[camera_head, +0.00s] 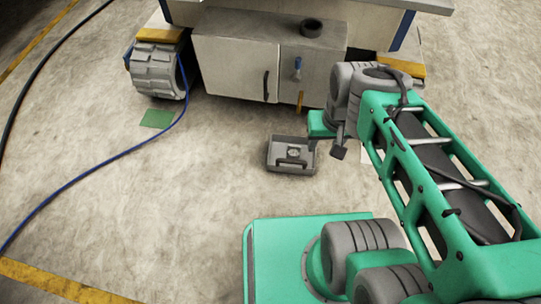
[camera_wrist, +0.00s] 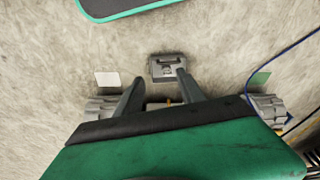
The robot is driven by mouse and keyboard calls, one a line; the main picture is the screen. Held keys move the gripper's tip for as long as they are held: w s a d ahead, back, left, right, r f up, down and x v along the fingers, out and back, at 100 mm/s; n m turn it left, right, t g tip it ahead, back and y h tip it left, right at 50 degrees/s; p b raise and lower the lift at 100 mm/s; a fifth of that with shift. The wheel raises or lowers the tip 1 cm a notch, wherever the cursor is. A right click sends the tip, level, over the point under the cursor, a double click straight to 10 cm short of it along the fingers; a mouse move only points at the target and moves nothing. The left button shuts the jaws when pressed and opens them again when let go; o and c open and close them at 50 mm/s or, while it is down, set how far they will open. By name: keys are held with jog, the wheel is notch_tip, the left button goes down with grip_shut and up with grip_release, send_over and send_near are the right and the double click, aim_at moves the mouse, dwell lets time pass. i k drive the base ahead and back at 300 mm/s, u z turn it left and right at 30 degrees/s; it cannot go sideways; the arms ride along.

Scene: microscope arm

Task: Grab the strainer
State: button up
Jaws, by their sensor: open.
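A shallow grey metal tray (camera_head: 272,161) lies on the floor in front of the cabinet. It holds a small round piece (camera_head: 293,152) and a bar-like piece near its front edge. Nothing is clearly recognisable as a strainer, and I cannot tell whether one of these is it. In the wrist view the tray (camera_wrist: 156,74) shows between and beyond my fingertips, small and some distance away. My gripper (camera_wrist: 160,79) is open, its two dark fingers apart with nothing between them. In the head view my arm's end is just right of the tray; its fingers are not clear there.
A grey cabinet (camera_head: 235,68) on knobbly wheels stands behind the tray, with a dark ring (camera_head: 312,27) on top. A blue cable (camera_head: 103,164) runs across the floor at left. A green patch (camera_head: 157,118) lies by the wheel. Floor left of the tray is clear.

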aim_at(293, 151)
jog(key=z, duration=1.55)
jog(key=i, duration=0.8)
jog(key=u, duration=3.4)
